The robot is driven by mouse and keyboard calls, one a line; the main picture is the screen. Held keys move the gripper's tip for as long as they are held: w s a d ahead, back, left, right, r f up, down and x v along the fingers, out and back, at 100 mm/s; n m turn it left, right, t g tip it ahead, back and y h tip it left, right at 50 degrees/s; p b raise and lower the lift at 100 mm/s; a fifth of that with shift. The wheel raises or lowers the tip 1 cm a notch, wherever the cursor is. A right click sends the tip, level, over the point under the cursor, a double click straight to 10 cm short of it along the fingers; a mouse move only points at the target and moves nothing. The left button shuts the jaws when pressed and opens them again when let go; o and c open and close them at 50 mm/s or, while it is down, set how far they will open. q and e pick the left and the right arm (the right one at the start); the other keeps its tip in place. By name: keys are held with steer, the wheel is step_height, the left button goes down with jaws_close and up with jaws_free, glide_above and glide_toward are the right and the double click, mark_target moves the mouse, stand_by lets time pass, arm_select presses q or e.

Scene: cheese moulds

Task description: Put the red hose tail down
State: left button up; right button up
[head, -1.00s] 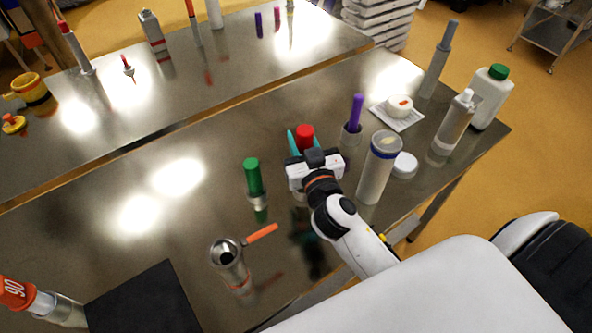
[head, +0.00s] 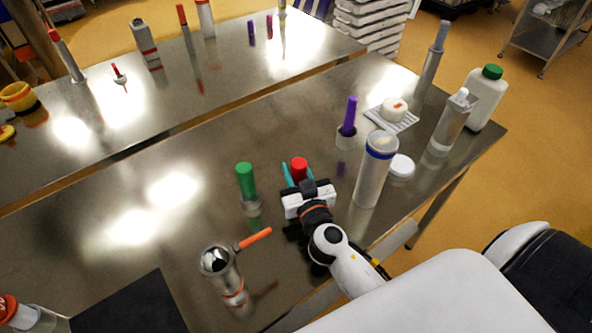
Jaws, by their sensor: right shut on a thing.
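The red hose tail (head: 299,168) shows its red top between the teal fingertips of my right gripper (head: 298,176). The gripper is shut on it, and the gripper body hides its lower part. I cannot tell whether its bottom touches the steel table (head: 120,190). A green hose tail (head: 246,182) with a metal base stands upright to the left of the gripper. A purple hose tail (head: 349,116) stands beyond it to the right. My left gripper is out of view.
A clear cylinder with a blue band (head: 371,170) stands close to the right of my gripper, with a white lid (head: 401,166) beside it. A metal jug with an orange handle (head: 222,272) stands at the front left. The table beyond the green hose tail is clear.

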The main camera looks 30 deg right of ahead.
steer(key=o, duration=1.1)
steer(key=shift+r, duration=0.1)
steer(key=shift+s, duration=0.2)
steer(key=s+b, duration=0.1)
steer(key=s, duration=0.2)
steer(key=s+a+b, duration=0.1)
steer(key=s+b, duration=0.1)
steer(key=s, duration=0.2)
steer(key=s+a+b, duration=0.1)
steer(key=s+b, duration=0.1)
steer(key=s, duration=0.1)
steer(key=shift+s+f, duration=0.25)
steer(key=shift+s, duration=0.05)
steer(key=shift+s+r+b, duration=0.2)
steer(key=shift+s+b, duration=0.1)
steer(key=shift+s, duration=0.1)
